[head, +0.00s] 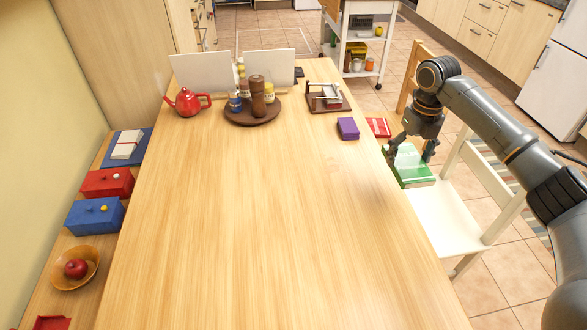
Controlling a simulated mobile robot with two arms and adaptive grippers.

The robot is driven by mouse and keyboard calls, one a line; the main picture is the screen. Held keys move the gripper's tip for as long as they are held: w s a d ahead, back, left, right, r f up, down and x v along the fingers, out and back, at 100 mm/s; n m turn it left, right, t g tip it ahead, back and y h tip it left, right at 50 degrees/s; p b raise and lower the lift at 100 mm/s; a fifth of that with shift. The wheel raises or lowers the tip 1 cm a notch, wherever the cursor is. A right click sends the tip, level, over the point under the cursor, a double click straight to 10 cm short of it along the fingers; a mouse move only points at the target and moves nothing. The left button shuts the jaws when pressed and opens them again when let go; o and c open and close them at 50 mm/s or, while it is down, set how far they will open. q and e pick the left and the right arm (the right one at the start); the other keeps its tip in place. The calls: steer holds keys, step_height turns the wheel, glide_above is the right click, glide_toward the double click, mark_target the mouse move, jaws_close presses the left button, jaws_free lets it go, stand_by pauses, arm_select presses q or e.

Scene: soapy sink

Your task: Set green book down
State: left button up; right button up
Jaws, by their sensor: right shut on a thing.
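The green book (410,170) is at the right edge of the table, over or on the white chair seat (450,222). My right gripper (411,158) comes down from above and is shut on the green book. I cannot tell whether the book touches the seat or hangs just above it. The book looks roughly flat. My left gripper is not in view.
The wooden table (250,220) is mostly bare. A purple box (348,128) sits near its right edge, with a red book (379,127) just beyond. A red teapot (187,102) and a round tray (238,121) stand at the back. A bench with boxes (107,181) runs along the left.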

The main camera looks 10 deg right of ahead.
steer(key=p, duration=0.2)
glide_toward(353, 219)
steer(key=w+d+r, duration=0.1)
steer(key=d+r, duration=0.2)
steer(key=d, duration=0.2)
steer(key=a+f, duration=0.3)
steer(key=shift+s+f, duration=0.3)
steer(key=shift+a+f, duration=0.3)
steer(key=shift+f, duration=0.15)
steer(key=f, duration=0.1)
steer(key=a+f, duration=0.1)
steer(key=f, duration=0.1)
steer(key=f+p, duration=0.1)
steer(key=shift+s+a+f, duration=0.2)
steer(key=shift+s, duration=0.05)
steer(key=shift+f, duration=0.15)
steer(key=o, duration=1.2)
steer(key=shift+f, duration=0.1)
